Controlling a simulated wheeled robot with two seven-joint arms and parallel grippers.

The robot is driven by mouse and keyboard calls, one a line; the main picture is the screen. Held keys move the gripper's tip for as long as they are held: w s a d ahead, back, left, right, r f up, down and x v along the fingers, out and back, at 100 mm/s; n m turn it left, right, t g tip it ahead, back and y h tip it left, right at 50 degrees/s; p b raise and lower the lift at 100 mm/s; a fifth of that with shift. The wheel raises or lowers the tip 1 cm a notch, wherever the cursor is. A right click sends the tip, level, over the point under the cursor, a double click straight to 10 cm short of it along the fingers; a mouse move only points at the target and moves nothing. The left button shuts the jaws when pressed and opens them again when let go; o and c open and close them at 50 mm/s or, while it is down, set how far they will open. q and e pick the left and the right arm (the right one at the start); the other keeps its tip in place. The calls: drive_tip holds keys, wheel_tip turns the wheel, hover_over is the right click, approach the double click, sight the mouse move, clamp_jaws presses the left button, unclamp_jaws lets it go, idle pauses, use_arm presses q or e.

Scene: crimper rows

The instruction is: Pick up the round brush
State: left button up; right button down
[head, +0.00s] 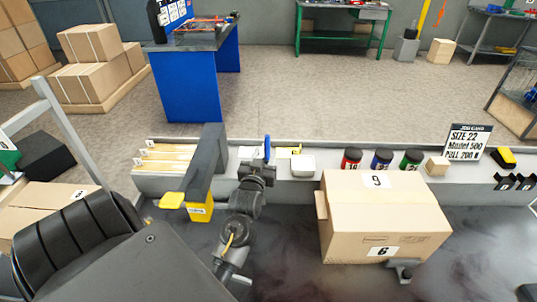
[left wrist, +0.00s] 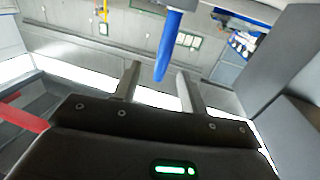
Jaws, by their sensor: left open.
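A blue handle-like piece, perhaps the round brush's handle (left wrist: 171,44), hangs between the fingers of my left gripper (left wrist: 158,74) in the left wrist view. The fingers stand apart on either side of it, with gaps showing. In the head view the same blue piece (head: 267,147) stands upright just beyond my left gripper (head: 262,165), over the back ledge. No bristles can be made out. The gripper is open. My right gripper is not clearly seen.
A cardboard box (head: 385,225) stands right of my left arm. A dark grey upright panel with a yellow bin (head: 200,211) is close on its left. Behind are a white block (head: 302,165) and red (head: 351,159), blue (head: 382,159) and green (head: 411,160) jars along the ledge.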

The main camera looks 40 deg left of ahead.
sight(267, 147)
use_arm(q)
drive_tip(key=shift+w+a, duration=0.45)
drive_tip(key=shift+w, duration=0.1)
drive_tip(key=p+x, duration=0.1)
drive_tip(key=x, duration=0.3)
drive_tip(key=shift+w+a+f, duration=0.1)
drive_tip(key=shift+w+a, duration=0.3)
drive_tip(key=shift+w, duration=0.1)
use_arm(e)
drive_tip(key=shift+w+a+r, duration=0.5)
drive_tip(key=shift+w+a, duration=0.05)
drive_tip(key=shift+a, duration=0.2)
use_arm(q)
drive_tip(key=shift+c, duration=0.4)
use_arm(e)
drive_tip(key=shift+w, duration=0.1)
use_arm(q)
clamp_jaws()
use_arm(e)
drive_tip(key=shift+w+d, duration=0.15)
